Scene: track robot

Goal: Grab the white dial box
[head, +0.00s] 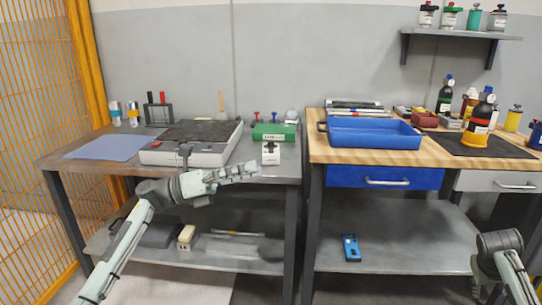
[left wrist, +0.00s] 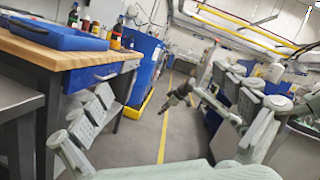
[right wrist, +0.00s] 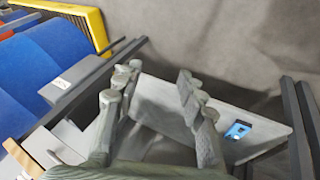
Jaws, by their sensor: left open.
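The white dial box (head: 271,153) is a small white box with a black part on top. It stands upright near the front right corner of the left grey table, in front of a green box. My left gripper (head: 248,171) is in front of the table edge, just left of and slightly below the box in the head view, apart from it. Its fingers are spread and empty in the left wrist view (left wrist: 172,112), where the box does not show. My right gripper (right wrist: 155,78) is spread open and empty; only its arm shows at the lower right of the head view.
The wooden bench (head: 318,150) with a blue tray (head: 375,139) is right, across a gap. A blue device (head: 351,247) lies on its lower shelf.

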